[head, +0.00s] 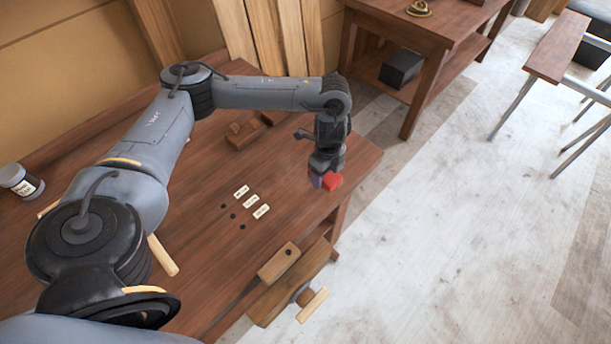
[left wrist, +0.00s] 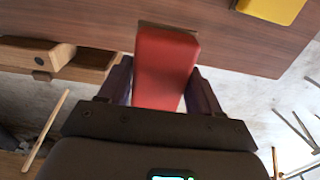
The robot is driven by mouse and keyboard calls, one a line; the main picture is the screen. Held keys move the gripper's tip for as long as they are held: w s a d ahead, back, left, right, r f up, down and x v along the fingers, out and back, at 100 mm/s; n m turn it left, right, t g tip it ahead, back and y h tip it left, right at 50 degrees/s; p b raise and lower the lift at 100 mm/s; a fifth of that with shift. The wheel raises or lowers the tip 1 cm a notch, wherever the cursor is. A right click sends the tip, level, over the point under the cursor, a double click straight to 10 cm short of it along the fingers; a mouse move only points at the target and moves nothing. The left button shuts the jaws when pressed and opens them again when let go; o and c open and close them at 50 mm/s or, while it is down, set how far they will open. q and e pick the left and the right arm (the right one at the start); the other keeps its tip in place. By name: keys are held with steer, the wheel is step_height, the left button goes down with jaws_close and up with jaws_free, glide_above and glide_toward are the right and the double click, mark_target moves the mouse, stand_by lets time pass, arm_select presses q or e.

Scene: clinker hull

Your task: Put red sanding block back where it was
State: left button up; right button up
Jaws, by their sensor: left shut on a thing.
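The red sanding block (head: 332,182) is held in my left gripper (head: 324,181) near the right end of the workbench. In the left wrist view the red block (left wrist: 166,62) lies between the two dark fingers, its far end overlapping the bench top in the picture. I cannot tell its height over the bench. On the bench top are several dark round marks (head: 233,216) beside small white labels (head: 251,201) whose text is too small to read. My right gripper is not in view.
A yellow block (left wrist: 270,8) lies on the bench in the left wrist view. A wooden vise (head: 292,285) juts from the bench's front edge. Wooden pieces (head: 243,136) lie at the back, a jar (head: 22,182) at left. Bare bench (head: 200,270) shows around the labels.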

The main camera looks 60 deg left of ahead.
arm_select(q)
glide_above(301, 178)
step_height(301, 178, down, 6)
steer(key=shift+r, duration=0.1)
steer(key=shift+f, duration=2.05)
steer(key=shift+f, duration=0.2)
steer(key=o, duration=1)
steer(key=shift+r, duration=0.1)
